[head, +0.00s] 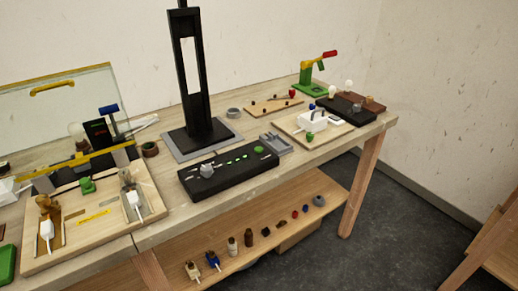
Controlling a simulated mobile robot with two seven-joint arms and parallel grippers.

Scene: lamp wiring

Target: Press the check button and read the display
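Neither of my grippers is in view. A long black box (225,184) lies near the front edge of the bench, with a grey knob (206,170), a row of small green marks and a round green button (258,149) at its right end. A small upright dark panel (97,131) with faint green marks stands at the left; its marks are too small to read. A white box (312,120) with a dark handle sits on a wooden board at the right, with a green knob or button (310,136) in front. I cannot tell which button is the check button.
A tall black stand (190,80) rises behind the black box. A wooden tray (100,240) with white plug-like parts fills the left. A green clamp (308,80) with a red handle stands at the far right. Several small parts lie on the lower shelf (270,250).

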